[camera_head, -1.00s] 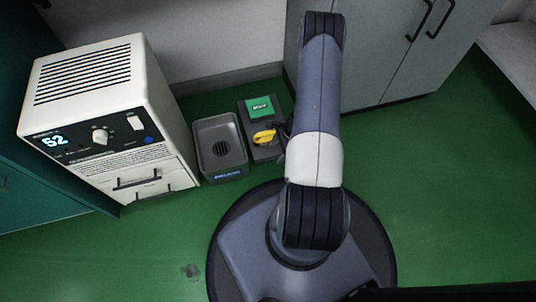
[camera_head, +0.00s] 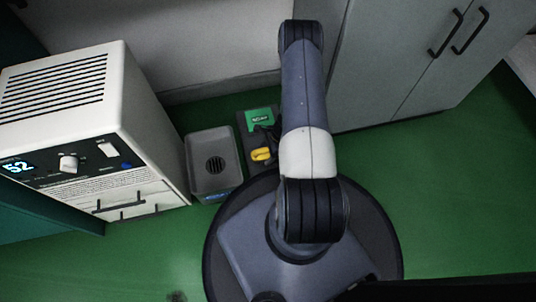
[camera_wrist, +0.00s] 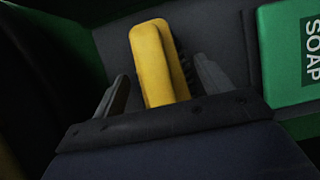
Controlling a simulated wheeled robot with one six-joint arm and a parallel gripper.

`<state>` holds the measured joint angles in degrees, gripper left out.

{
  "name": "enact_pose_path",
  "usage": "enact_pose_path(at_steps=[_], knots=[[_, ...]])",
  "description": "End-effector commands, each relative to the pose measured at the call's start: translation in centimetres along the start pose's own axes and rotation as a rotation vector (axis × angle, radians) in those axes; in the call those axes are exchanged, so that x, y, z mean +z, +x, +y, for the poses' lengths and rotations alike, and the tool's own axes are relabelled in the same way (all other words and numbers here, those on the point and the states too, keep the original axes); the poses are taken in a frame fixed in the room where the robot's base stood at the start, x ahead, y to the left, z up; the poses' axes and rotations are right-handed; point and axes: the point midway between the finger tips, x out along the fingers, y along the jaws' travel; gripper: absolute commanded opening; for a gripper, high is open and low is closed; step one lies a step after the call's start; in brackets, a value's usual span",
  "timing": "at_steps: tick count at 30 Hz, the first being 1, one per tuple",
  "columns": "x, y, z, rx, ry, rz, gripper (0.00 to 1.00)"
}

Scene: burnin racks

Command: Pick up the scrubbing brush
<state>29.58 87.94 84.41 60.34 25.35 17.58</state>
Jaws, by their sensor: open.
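The scrubbing brush has a yellow back (camera_wrist: 158,62) with dark bristles along its right side in the wrist view. It also shows as a small yellow shape (camera_head: 261,155) in the head view, on a dark tray (camera_head: 243,128) beside a green soap box. My gripper (camera_wrist: 165,80) is open, with one grey finger on each side of the brush in the wrist view. Gaps show between the fingers and the brush. The brush's near end is hidden behind the gripper's palm edge. In the head view my arm covers part of the tray's right side.
The green soap box (camera_wrist: 290,52) lies to the right of the brush; it also shows in the head view (camera_head: 261,120). A white machine reading 52 (camera_head: 92,125) stands further left. Grey cabinets (camera_head: 400,60) stand behind; green floor is clear at right.

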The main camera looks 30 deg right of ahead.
Motion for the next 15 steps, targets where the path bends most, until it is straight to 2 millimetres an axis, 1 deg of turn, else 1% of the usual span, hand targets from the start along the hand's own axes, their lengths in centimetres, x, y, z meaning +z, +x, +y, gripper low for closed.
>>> enact_pose_path(at_steps=[1,8,15], knots=[[-0.10,0.80,0.05,0.001,0.000,0.000,0.73],[-0.01,0.75,0.01,0.000,0.000,0.000,0.73],[0.00,0.74,0.01,0.000,0.000,0.000,0.54]])
